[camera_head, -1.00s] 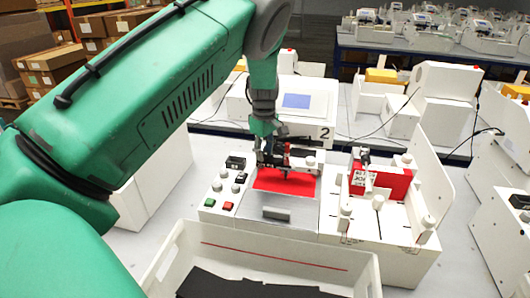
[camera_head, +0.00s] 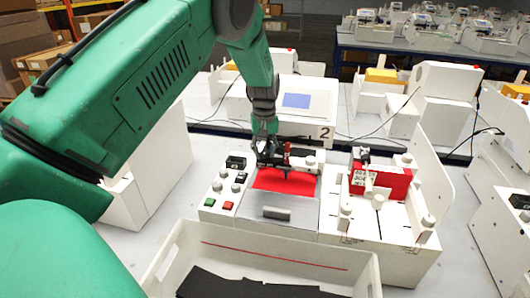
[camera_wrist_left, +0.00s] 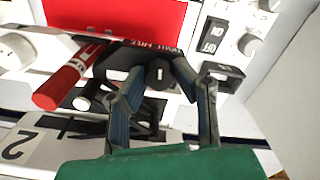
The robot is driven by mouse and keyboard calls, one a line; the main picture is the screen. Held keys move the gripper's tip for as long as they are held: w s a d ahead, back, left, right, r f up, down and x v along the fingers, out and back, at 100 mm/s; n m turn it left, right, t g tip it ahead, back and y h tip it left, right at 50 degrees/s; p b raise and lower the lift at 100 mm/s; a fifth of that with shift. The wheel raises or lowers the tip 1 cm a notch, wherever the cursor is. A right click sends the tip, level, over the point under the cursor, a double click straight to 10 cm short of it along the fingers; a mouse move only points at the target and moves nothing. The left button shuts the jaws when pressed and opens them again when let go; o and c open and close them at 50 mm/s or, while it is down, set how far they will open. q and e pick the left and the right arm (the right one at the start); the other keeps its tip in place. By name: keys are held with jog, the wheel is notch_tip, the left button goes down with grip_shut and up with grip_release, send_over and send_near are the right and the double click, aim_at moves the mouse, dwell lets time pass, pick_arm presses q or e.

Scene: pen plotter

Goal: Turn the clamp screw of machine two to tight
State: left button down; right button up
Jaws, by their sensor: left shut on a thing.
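Machine two (camera_head: 210,206) stands in the middle of the head view, with a "2" label behind it. My left gripper (camera_head: 268,155) is at the back left of its red plotting area (camera_head: 285,181), beside the pen carriage. In the left wrist view, the clamp screw (camera_wrist_left: 160,74) is a black knob with a short white mark. My left gripper (camera_wrist_left: 157,78) has a finger on each side of the knob and is shut on it. A red pen (camera_wrist_left: 62,84) sits in the black holder beside the knob. In the head view the gripper hides the screw. My right gripper is not in view.
A control panel with knobs, a green button (camera_head: 210,202) and a red button (camera_head: 228,205) lies left of the plotting area. A white bin (camera_head: 362,274) with black sheets stands in front. Another white unit with a red block (camera_head: 395,182) is at the right.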

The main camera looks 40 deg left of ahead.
aim_at(265, 151)
pick_arm(q)
jog(key=m, duration=0.5)
jog(key=shift+w+r+m, duration=0.15)
jog(key=shift+w+m, duration=0.05)
jog(key=shift+m, duration=0.1)
jog(key=m, duration=0.5)
jog(key=shift+m, duration=0.7)
jog(key=c, duration=1.4)
grip_release()
jog(key=shift+c, duration=0.2)
jog(key=shift+o, duration=0.7)
jog(key=shift+a, duration=0.1)
notch_tip(265, 151, up, 12)
jog(key=shift+f, duration=0.2)
